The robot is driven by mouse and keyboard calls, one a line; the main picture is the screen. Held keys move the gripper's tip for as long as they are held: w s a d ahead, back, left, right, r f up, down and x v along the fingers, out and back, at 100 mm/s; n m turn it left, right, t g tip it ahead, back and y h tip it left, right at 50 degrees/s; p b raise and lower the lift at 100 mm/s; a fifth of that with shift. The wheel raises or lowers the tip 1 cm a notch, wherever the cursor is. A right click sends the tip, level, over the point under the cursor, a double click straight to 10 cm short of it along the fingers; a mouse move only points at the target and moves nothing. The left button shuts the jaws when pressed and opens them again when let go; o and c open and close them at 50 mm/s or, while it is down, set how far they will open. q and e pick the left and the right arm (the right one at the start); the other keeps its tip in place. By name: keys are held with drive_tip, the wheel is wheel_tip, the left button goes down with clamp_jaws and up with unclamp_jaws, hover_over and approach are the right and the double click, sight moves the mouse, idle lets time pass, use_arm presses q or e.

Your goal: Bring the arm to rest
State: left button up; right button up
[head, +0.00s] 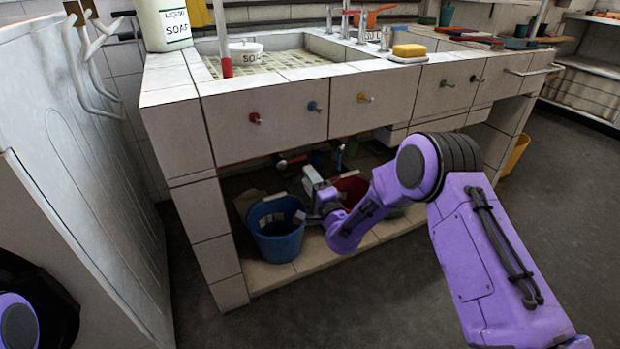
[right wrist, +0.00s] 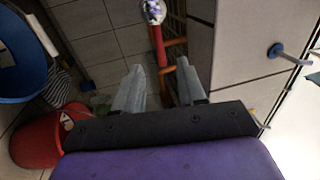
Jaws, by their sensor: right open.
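My right arm, purple with dark joints, reaches from the lower right of the head view into the space under the tiled sink counter (head: 291,130). Its gripper (head: 312,190) is beneath the counter front, near the blue bucket (head: 277,242) and in front of the red bucket (head: 352,186). In the right wrist view the two grey fingers (right wrist: 160,80) are apart with nothing held between them. Part of my left arm shows at the lower left of the head view; its gripper is out of sight.
The drawer fronts with coloured knobs (head: 312,106) overhang the arm. The wrist view also shows the blue bucket (right wrist: 18,65), the red bucket (right wrist: 33,140) and a red-handled item (right wrist: 158,42) beyond the fingers. Open dark floor (head: 370,285) lies before the counter.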

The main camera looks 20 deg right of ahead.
idle(0.3)
drive_tip(key=s+f+n+g+h, duration=0.3)
drive_tip(key=s+f+n+g, duration=0.55)
drive_tip(key=s+f, duration=1.15)
drive_tip(key=s+d+f+n+g+h, duration=0.1)
drive_tip(key=s+f+g, duration=0.3)
drive_tip(key=s, duration=0.8)
drive_tip(key=s+d+f+n+g, duration=0.1)
drive_tip(key=s+f+g, duration=0.3)
drive_tip(key=s, duration=0.8)
wheel_tip(320, 180, up, 29)
drive_tip(key=s+p, duration=0.2)
drive_tip(key=p, duration=2.7)
